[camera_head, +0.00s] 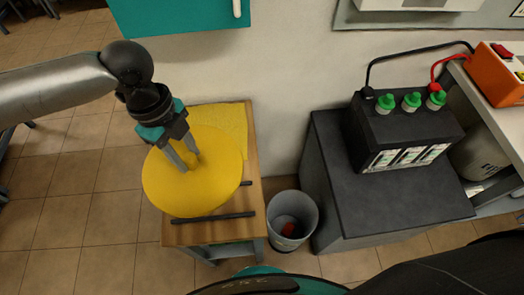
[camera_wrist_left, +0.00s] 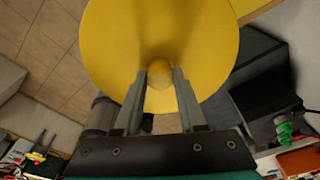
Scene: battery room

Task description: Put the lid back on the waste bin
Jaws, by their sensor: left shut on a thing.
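The lid is a round yellow disc (camera_head: 205,190) with a small knob on top. It is over the small wooden table in the head view and fills the upper middle of the left wrist view (camera_wrist_left: 205,45). My left gripper (camera_head: 188,163) is shut on the lid's knob, and the fingers also show in the left wrist view (camera_wrist_left: 158,88). I cannot tell whether the lid touches the table. The waste bin (camera_head: 292,221) is a grey open-topped bucket on the floor, right of the table, with something red inside. My right gripper is not in view.
The wooden table (camera_head: 250,160) bears a yellow cloth (camera_head: 226,122) and dark bars (camera_head: 213,217). A dark cabinet (camera_head: 385,205) right of the bin carries a black battery (camera_head: 400,138) with green caps and cables. An orange device (camera_head: 495,75) stands at far right. Tiled floor is clear at left.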

